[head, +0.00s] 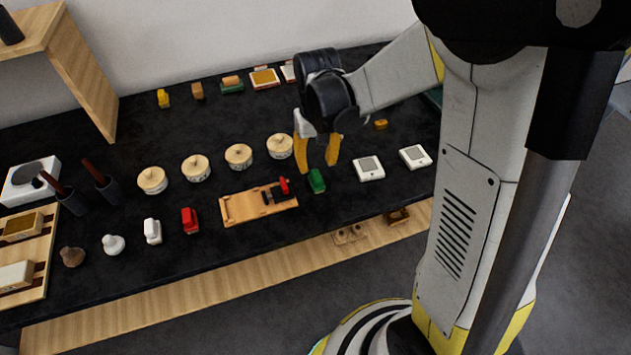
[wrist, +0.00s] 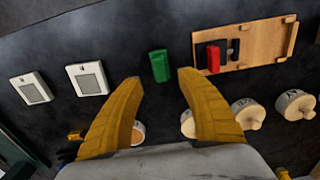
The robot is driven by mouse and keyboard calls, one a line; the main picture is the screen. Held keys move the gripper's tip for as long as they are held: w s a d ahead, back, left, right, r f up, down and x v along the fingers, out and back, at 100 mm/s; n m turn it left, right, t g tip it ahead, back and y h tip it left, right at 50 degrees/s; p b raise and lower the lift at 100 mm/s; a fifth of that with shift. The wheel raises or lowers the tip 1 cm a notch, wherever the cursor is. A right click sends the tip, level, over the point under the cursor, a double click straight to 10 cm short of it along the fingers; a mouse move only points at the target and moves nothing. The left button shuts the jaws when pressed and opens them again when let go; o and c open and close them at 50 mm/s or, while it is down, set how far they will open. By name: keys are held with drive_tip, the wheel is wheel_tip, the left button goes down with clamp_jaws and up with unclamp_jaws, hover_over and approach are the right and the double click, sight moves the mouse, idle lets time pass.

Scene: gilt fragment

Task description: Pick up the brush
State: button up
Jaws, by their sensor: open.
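No item is plainly recognisable as a brush. Two dark cups with brown sticks or handles rising from them stand at the left of the table in the head view: a left cup (head: 73,202) and a right cup (head: 109,190). Whether either holds a brush I cannot tell. My gripper (head: 318,160) is open and empty, far to the right of them, pointing down above the table. In the wrist view my gripper (wrist: 162,82) has its yellow fingers apart, with a small green block (wrist: 159,66) just beyond the tips.
A wooden tray (head: 231,207) with a red and a black piece lies left of the green block. Several lidded round pots (head: 238,157) stand in a row behind it. Two white square devices (head: 369,168) lie to the right. A wooden shelf (head: 85,75) stands at the back left.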

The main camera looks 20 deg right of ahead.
sight(317, 175)
drive_tip(key=f+b, duration=0.1)
drive_tip(key=f, duration=0.1)
drive_tip(key=f+b, duration=0.1)
drive_tip(key=f, duration=0.2)
drive_tip(key=shift+s+a+f+b, duration=0.1)
drive_tip(key=shift+s+b, duration=0.1)
drive_tip(key=shift+b, duration=0.1)
clamp_jaws()
